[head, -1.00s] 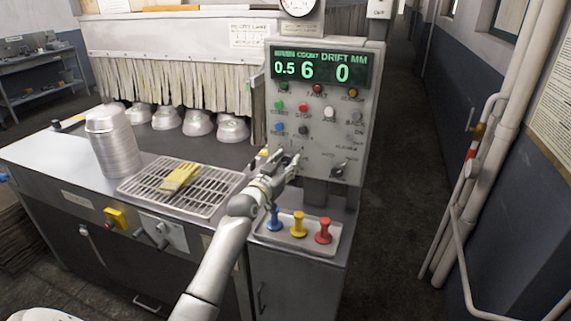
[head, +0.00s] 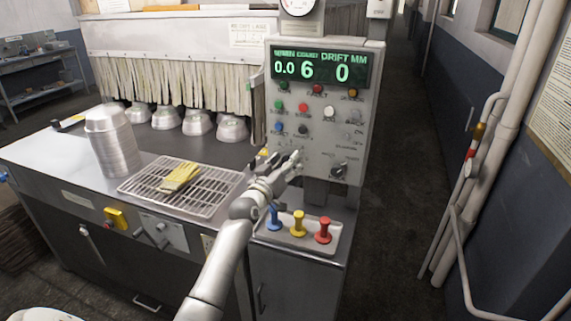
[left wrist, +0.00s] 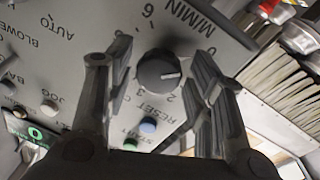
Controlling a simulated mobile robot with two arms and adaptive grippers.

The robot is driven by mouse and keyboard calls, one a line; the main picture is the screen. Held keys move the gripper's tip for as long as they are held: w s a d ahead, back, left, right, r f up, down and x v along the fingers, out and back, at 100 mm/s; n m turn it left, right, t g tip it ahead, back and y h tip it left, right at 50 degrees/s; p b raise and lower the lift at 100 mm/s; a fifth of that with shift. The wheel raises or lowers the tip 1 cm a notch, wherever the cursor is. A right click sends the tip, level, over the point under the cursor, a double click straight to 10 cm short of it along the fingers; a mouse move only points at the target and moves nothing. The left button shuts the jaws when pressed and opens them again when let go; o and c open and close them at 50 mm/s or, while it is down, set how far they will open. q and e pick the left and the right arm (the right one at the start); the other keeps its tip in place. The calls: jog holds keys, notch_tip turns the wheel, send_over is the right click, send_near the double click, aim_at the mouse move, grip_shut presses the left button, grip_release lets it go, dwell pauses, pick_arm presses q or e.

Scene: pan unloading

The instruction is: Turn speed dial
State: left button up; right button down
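The dark round speed dial (left wrist: 158,70) with a pale pointer mark sits on the grey panel, with the numbers 6 and 2 and M/MIN lettering around it in the left wrist view. My left gripper (left wrist: 163,60) is open, one finger on each side of the dial, with a small gap seen on both sides. In the head view my left gripper (head: 292,161) is at the lower left of the panel (head: 322,185) and hides the dial. The green display (head: 320,68) reads 0.0, 6 and 0. My right gripper is not in view.
A second dark knob (head: 339,171) is to the right of my gripper, with several coloured buttons above. Stacked pans (head: 112,140) and a rack (head: 207,195) with yellow gloves (head: 179,177) are at left.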

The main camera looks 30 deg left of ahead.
pick_arm(q)
jog(key=shift+o, duration=0.2)
jog(key=shift+s, duration=0.15)
jog(key=s+d, duration=0.1)
jog(key=s, duration=1)
jog(key=shift+s+d+f, duration=0.25)
jog(key=shift+s+d, duration=0.05)
jog(key=shift+d, duration=0.05)
